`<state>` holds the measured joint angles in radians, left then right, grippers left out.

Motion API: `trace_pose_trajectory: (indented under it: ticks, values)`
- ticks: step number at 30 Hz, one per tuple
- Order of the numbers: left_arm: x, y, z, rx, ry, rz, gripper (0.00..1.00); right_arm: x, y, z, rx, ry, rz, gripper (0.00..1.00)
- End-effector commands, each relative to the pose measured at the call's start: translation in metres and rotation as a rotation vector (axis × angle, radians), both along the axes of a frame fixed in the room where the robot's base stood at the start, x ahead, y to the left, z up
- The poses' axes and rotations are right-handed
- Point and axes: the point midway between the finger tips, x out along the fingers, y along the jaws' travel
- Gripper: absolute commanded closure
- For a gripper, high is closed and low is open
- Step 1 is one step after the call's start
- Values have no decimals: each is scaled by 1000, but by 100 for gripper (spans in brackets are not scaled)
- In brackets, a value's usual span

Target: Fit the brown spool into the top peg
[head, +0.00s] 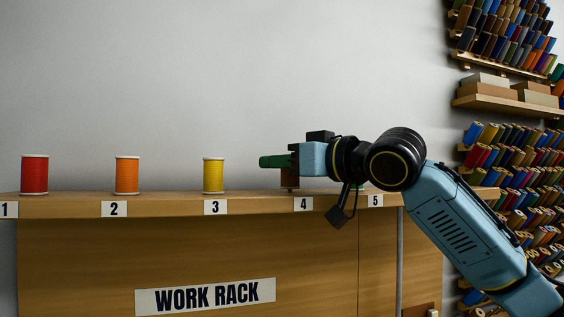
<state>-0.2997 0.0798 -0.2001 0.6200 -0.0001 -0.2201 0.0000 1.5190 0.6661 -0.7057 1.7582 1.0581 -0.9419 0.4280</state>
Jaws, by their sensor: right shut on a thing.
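My right gripper (277,161) reaches in from the right and points left, just above the rack top over label 4. No peg can be made out clearly in this view. My left gripper is not in view.
The work rack (188,206) carries a red spool (34,175), an orange spool (127,175) and a yellow spool (213,176) at labels 1 to 3. A green thing (362,187) shows partly behind my arm near label 5. Shelves of many spools (510,160) stand at right.

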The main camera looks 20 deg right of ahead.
Motion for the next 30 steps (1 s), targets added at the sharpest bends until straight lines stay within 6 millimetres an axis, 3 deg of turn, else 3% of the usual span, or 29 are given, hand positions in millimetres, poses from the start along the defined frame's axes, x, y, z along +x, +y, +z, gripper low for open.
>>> trace_pose_trajectory:
  ticks: [8, 9, 14, 20, 27, 30]
  values:
    - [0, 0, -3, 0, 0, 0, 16, 0, 0, -4, 1, -1, 0, 92]
    - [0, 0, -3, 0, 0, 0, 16, 0, 0, -4, 1, -1, 0, 68]
    - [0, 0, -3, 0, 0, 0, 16, 0, 0, -4, 0, 0, 0, 47]
    - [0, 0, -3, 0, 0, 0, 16, 0, 0, -4, 0, 0, 0, 45]
    - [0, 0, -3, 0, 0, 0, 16, 0, 0, -4, 0, 0, 0, 16]
    - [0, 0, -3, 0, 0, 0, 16, 0, 0, -4, 0, 0, 0, 16]
